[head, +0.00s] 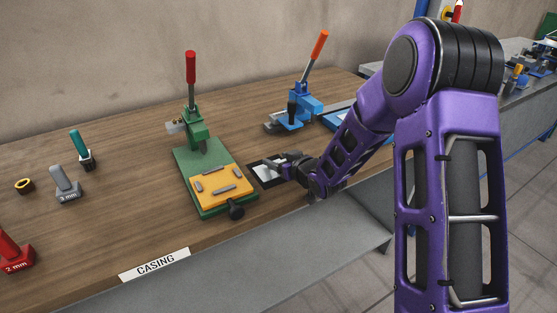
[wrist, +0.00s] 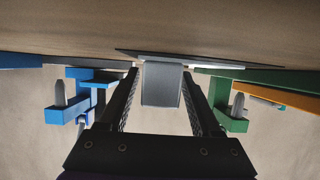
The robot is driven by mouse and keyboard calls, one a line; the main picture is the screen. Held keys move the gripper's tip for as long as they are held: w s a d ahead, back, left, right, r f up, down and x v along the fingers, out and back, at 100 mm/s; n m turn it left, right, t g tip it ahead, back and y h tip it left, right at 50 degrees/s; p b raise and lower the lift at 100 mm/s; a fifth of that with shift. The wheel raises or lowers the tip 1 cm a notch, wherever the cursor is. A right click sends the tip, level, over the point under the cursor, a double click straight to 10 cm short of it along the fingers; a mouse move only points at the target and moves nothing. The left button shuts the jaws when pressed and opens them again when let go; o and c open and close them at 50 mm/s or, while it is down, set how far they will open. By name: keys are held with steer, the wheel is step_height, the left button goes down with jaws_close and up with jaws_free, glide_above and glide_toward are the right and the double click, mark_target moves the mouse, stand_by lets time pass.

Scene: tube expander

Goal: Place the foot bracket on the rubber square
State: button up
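The rubber square (head: 254,175) is a flat dark square on the bench, right of the green press. A pale flat piece (head: 264,171) shows inside its dark border. My gripper (head: 281,164) is low over its right part, pointing left. In the wrist view, which looks upside down, the grey foot bracket (wrist: 161,85) is between the fingers of my gripper (wrist: 160,74). Narrow gaps show between it and both fingers, so the gripper looks open around it. The bracket is against or very close to a thin dark plate (wrist: 195,60); I cannot tell whether they touch.
A green press (head: 195,135) with a red handle and orange plate (head: 218,185) stands close left. A blue press (head: 300,108) stands behind to the right. Tools labelled 3 mm (head: 66,185) and 2 mm (head: 14,252) stand far left. The bench's front edge is close.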

steer(key=shift+r, duration=0.1)
steer(key=shift+r+p, duration=0.25)
steer(key=shift+p, duration=0.1)
steer(key=p+v, duration=0.1)
steer(key=v, duration=1.1)
steer(key=shift+f, duration=0.2)
steer(key=shift+d, duration=0.1)
